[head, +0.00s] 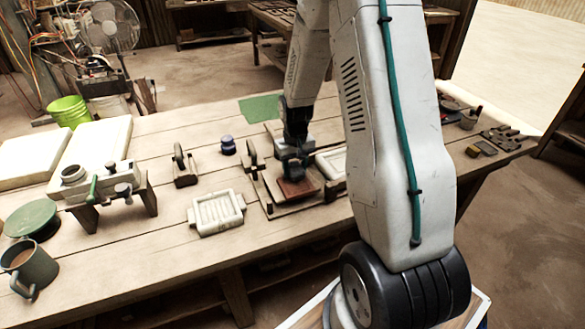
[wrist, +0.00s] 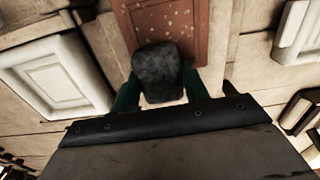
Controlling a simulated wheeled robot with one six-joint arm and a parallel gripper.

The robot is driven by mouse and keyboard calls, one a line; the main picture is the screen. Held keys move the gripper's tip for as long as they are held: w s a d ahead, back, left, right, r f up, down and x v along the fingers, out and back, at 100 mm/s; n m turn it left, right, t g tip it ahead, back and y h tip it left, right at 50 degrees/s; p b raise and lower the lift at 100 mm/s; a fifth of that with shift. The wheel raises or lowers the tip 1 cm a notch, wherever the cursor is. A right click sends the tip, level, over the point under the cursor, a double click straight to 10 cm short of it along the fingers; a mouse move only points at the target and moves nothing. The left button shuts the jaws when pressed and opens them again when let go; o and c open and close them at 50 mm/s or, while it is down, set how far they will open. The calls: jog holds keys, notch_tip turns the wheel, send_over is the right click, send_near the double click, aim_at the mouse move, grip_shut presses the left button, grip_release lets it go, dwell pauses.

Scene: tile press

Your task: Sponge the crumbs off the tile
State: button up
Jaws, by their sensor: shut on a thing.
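The tile (wrist: 170,30) is a reddish-brown slab with pale crumbs scattered over its face in the wrist view. In the head view the tile (head: 299,188) lies on a wooden board near the middle of the bench. My gripper (wrist: 157,88) is shut on a dark grey sponge (wrist: 158,70), which hangs over the near end of the tile. I cannot tell whether the sponge touches the tile. In the head view my gripper (head: 292,165) is just above the tile's far left part, and the sponge is hard to make out there.
A dark blue knob (head: 227,145) and wooden-handled tools (head: 184,168) stand behind. A mug (head: 28,270) is at the far left. Bare planks lie in front.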

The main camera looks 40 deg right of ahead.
aim_at(293, 174)
jog(key=shift+s+d, duration=0.2)
jog(key=shift+d, duration=0.2)
jog(key=shift+s+a, duration=0.2)
jog(key=shift+s, duration=0.4)
jog(key=shift+s+a, duration=0.2)
jog(key=shift+s, duration=0.4)
jog(key=shift+w+a, duration=0.2)
jog(key=shift+a, duration=0.45)
jog(key=shift+w+a, duration=0.15)
jog(key=shift+a, duration=0.5)
jog(key=shift+w+d, duration=0.2)
jog(key=shift+w, duration=0.45)
jog(key=shift+w+d, duration=0.35)
jog(key=shift+w, duration=0.25)
jog(key=shift+s+d, duration=0.2)
jog(key=shift+s, duration=0.3)
jog(key=shift+s+d, duration=0.2)
jog(key=shift+s, duration=0.3)
jog(key=shift+r, duration=4)
